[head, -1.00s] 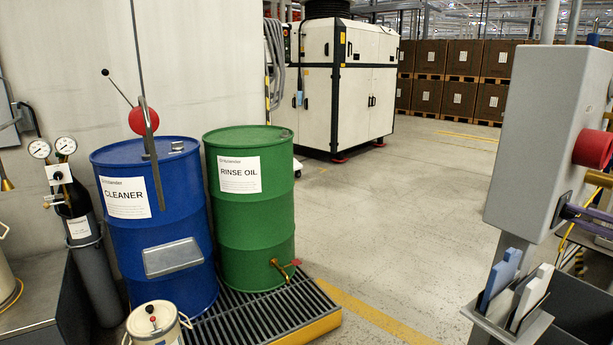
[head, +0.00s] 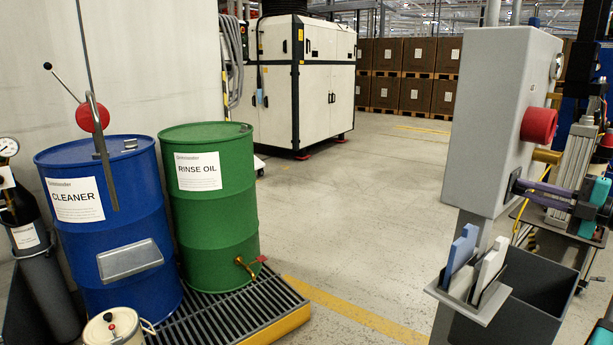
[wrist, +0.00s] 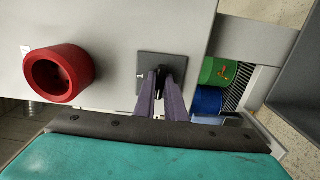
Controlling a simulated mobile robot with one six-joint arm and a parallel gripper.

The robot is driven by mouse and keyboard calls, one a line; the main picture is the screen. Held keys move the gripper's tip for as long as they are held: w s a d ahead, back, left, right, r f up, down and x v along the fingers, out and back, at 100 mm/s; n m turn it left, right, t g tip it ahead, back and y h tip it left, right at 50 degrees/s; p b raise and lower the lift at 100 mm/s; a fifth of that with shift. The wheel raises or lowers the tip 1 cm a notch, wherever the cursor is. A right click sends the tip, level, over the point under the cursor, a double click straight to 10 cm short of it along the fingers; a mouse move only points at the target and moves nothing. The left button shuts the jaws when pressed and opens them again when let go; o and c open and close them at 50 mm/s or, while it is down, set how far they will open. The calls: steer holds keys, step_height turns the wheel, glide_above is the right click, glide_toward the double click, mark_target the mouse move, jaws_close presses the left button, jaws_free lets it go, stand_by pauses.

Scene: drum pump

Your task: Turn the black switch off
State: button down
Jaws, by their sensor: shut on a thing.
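The black switch (wrist: 161,66) sits on a dark square plate on the face of a light grey box, mostly hidden between my fingertips. My gripper (wrist: 161,80) has purple fingers and is shut on the switch. In the head view my gripper (head: 522,187) reaches the lower right face of the grey box (head: 487,120) from the right. The switch there is small and largely covered by the fingers, so its exact angle is hard to tell.
A large red knob (head: 538,125) sticks out above my fingers; in the wrist view the knob (wrist: 60,74) is to their left. A holder (head: 470,300) with blue and white cards hangs below the box. Blue (head: 105,250) and green (head: 212,230) drums stand left. The middle floor is clear.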

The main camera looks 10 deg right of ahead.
steer(key=shift+r+n+b, duration=0.1)
steer(key=shift+n+b, duration=0.2)
steer(key=shift+b, duration=0.25)
steer(key=c, duration=1.7)
jaws_free()
steer(key=shift+o, duration=0.2)
steer(key=b+v, duration=0.3)
steer(key=v, duration=0.6)
